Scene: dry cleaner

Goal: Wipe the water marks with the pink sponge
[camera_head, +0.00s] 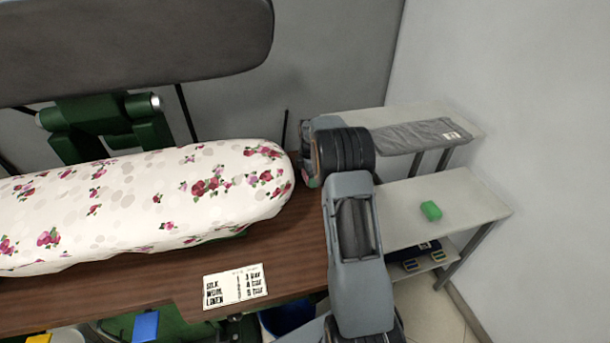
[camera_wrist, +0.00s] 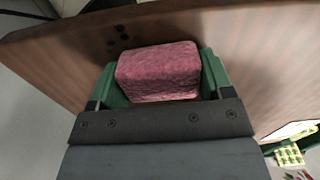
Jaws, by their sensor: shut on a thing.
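The pink sponge (camera_wrist: 158,72) is held between the two green fingers of my gripper (camera_wrist: 160,80) in the wrist view. It is over the brown wooden table (camera_wrist: 60,65); I cannot tell whether it touches the wood. A few small dark spots (camera_wrist: 120,37) show on the wood just beyond the sponge, to its upper left. I cannot tell whether they are the water marks. In the head view my arm hides most of the gripper and sponge, at the right end of the table (camera_head: 150,290).
A flower-patterned ironing pad (camera_head: 130,205) lies along the table under a raised grey press head (camera_head: 140,45). A printed card (camera_head: 235,287) lies near the front edge. At right, shelves hold folded grey cloth (camera_head: 420,134) and a green sponge-like block (camera_head: 431,211).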

